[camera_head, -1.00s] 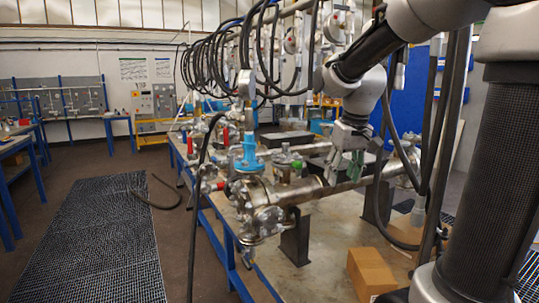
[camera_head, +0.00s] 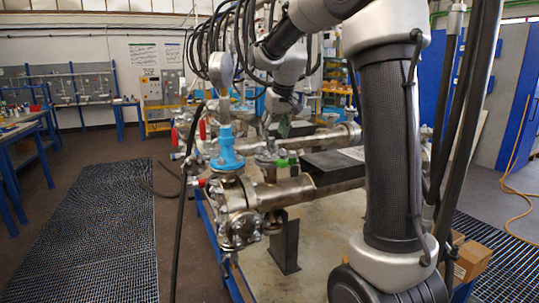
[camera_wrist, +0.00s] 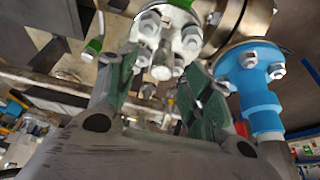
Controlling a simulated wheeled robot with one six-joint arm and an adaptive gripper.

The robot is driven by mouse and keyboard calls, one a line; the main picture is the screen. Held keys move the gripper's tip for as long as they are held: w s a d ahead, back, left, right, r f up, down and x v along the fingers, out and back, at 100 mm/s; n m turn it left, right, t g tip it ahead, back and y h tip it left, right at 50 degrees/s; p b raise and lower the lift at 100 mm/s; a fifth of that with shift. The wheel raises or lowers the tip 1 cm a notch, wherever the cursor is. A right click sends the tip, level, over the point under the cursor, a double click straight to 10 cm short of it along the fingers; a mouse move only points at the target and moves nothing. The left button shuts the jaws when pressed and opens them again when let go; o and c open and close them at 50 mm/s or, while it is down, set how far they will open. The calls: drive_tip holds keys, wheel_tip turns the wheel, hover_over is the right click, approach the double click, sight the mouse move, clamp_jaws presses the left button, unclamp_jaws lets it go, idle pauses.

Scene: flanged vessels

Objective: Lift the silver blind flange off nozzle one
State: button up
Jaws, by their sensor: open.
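A silver blind flange with several hex bolts (camera_wrist: 178,18) shows at the top centre of the wrist view, just beyond my fingertips. In the head view, what looks like the same flange (camera_head: 267,157) sits on top of the near metal vessel (camera_head: 290,192), beside a blue flanged fitting (camera_head: 226,150). Whether the fingers straddle the flange's rim cannot be told.
The blue fitting (camera_wrist: 250,72) stands close to my right finger in the wrist view. A green-ended part (camera_head: 284,163) sits beside the flange. More pipes and hanging black hoses lie behind. A cardboard box (camera_head: 470,258) is at lower right.

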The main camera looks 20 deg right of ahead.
sight(271, 138)
drive_tip(key=x, duration=0.4)
drive_tip(key=shift+w+a+f, duration=0.15)
drive_tip(key=shift+w, duration=0.05)
clamp_jaws()
